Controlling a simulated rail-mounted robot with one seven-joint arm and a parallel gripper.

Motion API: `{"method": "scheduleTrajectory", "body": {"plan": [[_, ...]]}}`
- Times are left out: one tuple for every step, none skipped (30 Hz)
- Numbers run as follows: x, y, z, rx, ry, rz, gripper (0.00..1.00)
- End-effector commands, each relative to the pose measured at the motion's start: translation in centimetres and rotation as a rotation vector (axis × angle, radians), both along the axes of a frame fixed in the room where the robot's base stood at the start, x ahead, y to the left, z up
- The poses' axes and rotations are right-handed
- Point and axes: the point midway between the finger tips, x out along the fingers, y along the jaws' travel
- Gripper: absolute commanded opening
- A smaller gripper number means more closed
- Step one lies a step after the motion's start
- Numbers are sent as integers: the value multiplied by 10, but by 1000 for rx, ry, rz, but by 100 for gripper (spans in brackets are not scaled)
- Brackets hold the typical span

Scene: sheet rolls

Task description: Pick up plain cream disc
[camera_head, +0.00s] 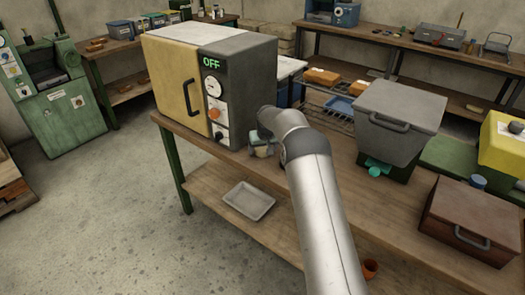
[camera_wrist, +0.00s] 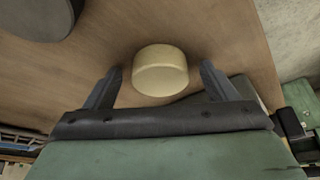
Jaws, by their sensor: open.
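The plain cream disc (camera_wrist: 160,78) sits on the wooden bench top (camera_wrist: 215,40) in the wrist view, its flat top and side showing. My gripper (camera_wrist: 160,69) is open, with one dark finger to the left of the disc and one to the right. Gaps show between the disc and both fingers, so nothing is gripped. In the head view my gripper (camera_head: 262,145) is small and partly hidden by my arm, beside the front of the oven-like box. I cannot make out the disc clearly there.
The oven-like box (camera_head: 240,90) with a yellow door and an OFF display stands left of my gripper. A grey lidded bin (camera_head: 398,115) and a brown box (camera_head: 470,220) stand to the right. A dark round object (camera_wrist: 40,15) is at the wrist view's upper left.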

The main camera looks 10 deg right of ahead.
Motion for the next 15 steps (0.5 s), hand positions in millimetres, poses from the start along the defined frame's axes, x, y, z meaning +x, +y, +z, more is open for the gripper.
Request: {"method": "scheduleTrajectory", "body": {"plan": [[0, 0, 0, 0, 0, 0, 79], [0, 0, 0, 0, 0, 0, 79], [0, 0, 0, 0, 0, 0, 71], [0, 0, 0, 0, 0, 0, 62], [0, 0, 0, 0, 0, 0, 54], [0, 0, 0, 0, 0, 0, 43], [0, 0, 0, 0, 0, 0, 34], [0, 0, 0, 0, 0, 0, 30], [0, 0, 0, 0, 0, 0, 30], [0, 0, 0, 0, 0, 0, 30], [0, 0, 0, 0, 0, 0, 30], [0, 0, 0, 0, 0, 0, 30], [0, 0, 0, 0, 0, 0, 30], [0, 0, 0, 0, 0, 0, 30], [0, 0, 1, 0, 0, 0, 30]]}}
